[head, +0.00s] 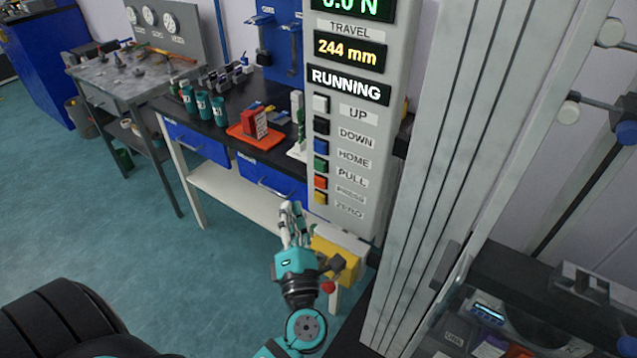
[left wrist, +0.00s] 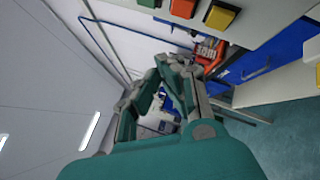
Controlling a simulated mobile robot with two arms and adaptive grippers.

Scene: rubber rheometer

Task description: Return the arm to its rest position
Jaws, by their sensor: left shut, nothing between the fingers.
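My left gripper (head: 291,220) is shut and empty in the head view, a little below the tall grey control panel (head: 352,112). It points up toward the panel's lower edge and looks apart from it. The gripper also shows in the left wrist view (left wrist: 165,72), its fingers close together in front of the camera. The panel carries a column of buttons, with a green button (head: 321,164), a red button (head: 320,182) and a yellow button (head: 320,198) at the bottom. The display reads RUNNING and 244 mm. My right gripper is not in view.
A yellow box (head: 337,258) is close to the right of my left gripper. A black-topped bench (head: 225,133) with an orange tray (head: 254,138) and teal cups stands behind. Grey machine columns (head: 440,180) rise at right. The floor at left is open.

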